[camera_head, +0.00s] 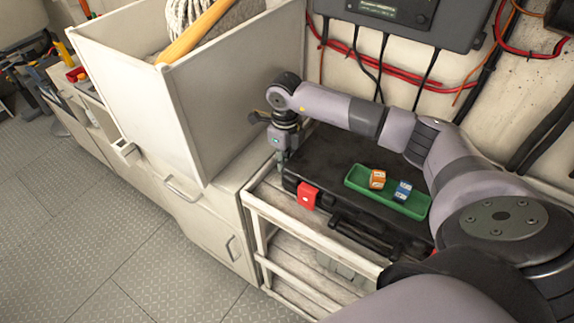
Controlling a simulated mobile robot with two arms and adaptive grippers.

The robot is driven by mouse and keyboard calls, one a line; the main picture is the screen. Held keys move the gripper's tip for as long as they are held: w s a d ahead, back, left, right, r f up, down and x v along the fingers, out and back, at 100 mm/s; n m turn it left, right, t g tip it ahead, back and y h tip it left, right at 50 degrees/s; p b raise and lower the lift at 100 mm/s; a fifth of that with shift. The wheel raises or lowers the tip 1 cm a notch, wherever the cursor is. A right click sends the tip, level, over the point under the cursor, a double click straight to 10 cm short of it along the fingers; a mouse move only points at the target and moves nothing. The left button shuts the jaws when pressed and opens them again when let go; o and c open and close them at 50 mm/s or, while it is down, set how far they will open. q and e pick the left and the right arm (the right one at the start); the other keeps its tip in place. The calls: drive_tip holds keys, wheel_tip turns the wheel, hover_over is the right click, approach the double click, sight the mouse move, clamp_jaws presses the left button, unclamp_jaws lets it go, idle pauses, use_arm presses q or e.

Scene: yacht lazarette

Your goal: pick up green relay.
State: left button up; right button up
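A green tray (356,181) lies on a black case (326,158). An orange block (377,179) and a blue block (403,190), which look like relays, sit in the tray. I cannot make out a separate green relay in the tray or elsewhere. My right arm comes in from the right, and its gripper (281,163) points down at the left end of the black case, left of the tray. The fingers are small and partly hidden, so I cannot tell whether they are open or hold anything. My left gripper is out of view.
The black case with a red latch (307,196) rests on a white-framed shelf (262,211). A tall white bin (195,118) stands close left of my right gripper. A grey electrical box (400,20) and cables are on the wall behind. The floor at left is clear.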

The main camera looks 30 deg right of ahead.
clamp_jaws()
drive_tip(key=shift+r, duration=0.15)
drive_tip(key=shift+w+r, duration=0.1)
drive_tip(key=shift+r, duration=0.45)
wheel_tip(320, 180, up, 19)
drive_tip(key=b, duration=0.3)
drive_tip(key=shift+f, duration=0.2)
